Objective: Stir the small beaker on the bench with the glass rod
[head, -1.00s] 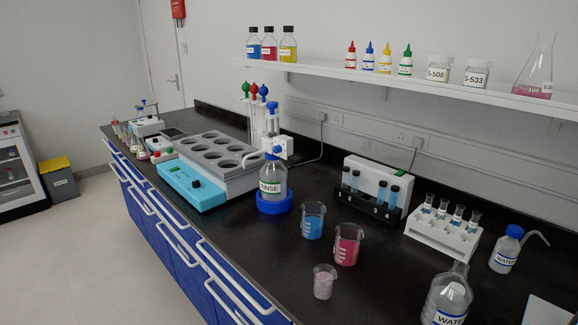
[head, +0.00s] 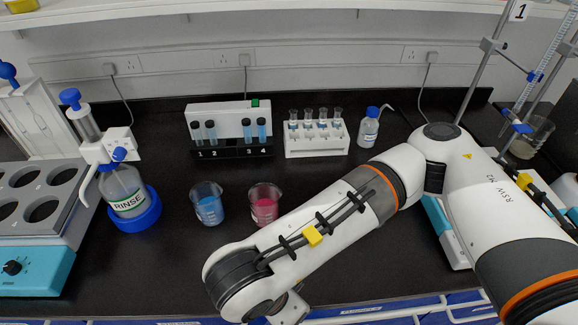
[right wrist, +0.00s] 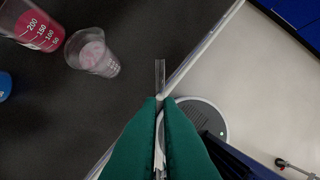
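The small beaker (right wrist: 97,55), with pale pink contents, stands on the bench in the upper left of the right wrist view. It does not show in the head view, where my right arm covers part of the bench. My right gripper (right wrist: 160,103), with green fingers, is shut on the clear glass rod (right wrist: 160,76). The rod's end sticks out past the fingertips, near the bench's front edge, to the side of the small beaker and apart from it in the picture. My right gripper's fingers are hidden in the head view. My left gripper is in neither view.
A blue-filled beaker (head: 207,206) and a pink-filled beaker (head: 265,208) stand near my right arm. A rinse bottle (head: 124,190) sits left in a blue ring. A vial rack (head: 230,152), a white tube rack (head: 316,151) and a water bottle (head: 368,130) stand behind.

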